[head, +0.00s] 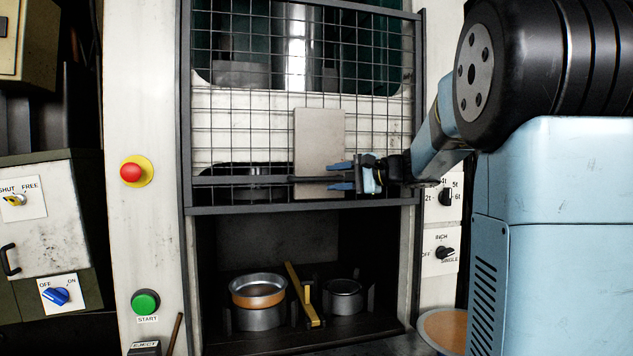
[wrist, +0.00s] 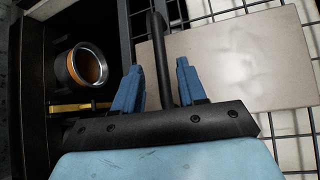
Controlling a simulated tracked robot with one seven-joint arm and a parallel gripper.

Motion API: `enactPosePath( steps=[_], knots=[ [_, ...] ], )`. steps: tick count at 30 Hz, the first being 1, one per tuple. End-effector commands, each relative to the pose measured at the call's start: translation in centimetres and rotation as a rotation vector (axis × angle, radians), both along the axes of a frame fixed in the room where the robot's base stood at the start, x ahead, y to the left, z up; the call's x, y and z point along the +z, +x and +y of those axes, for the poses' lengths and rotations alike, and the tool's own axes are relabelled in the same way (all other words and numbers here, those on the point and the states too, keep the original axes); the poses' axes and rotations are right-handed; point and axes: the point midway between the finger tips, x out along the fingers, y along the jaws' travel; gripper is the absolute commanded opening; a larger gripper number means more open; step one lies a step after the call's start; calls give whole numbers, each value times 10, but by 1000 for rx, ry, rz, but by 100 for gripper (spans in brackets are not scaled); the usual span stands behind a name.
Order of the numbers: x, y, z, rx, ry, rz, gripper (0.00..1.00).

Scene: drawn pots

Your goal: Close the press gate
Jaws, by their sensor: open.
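The press gate (head: 300,208) is a dark-framed wire mesh covering the upper part of the press opening. Its lower edge hangs above an open gap. A dark horizontal bar (head: 230,181) runs across its lower part, in front of a plain grey plate (head: 319,135). My gripper (head: 341,175) is open at the bar, one blue finger above it and one below. In the wrist view the bar (wrist: 159,50) passes between the two fingers of my gripper (wrist: 158,82). I cannot tell whether either finger touches it.
Under the gate, a larger pot (head: 257,318) with an orange inside and a smaller pot (head: 343,302) stand on the dark press bed, with a yellow bar (head: 301,295) between them. A red button (head: 131,172) and green start button (head: 145,302) are at left; knobs (head: 445,252) at right.

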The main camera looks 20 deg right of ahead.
Motion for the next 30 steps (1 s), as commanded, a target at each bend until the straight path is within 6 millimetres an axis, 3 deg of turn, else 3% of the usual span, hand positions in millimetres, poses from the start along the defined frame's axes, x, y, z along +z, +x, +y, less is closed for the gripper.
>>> enactPosePath(
  steps=[6,12,24,30],
  knots=[
    [-5,25,26,2,0,0,41],
    [-8,39,40,2,0,1,41],
    [-9,43,45,0,0,0,41],
    [-9,43,45,1,0,0,23]
  ],
)
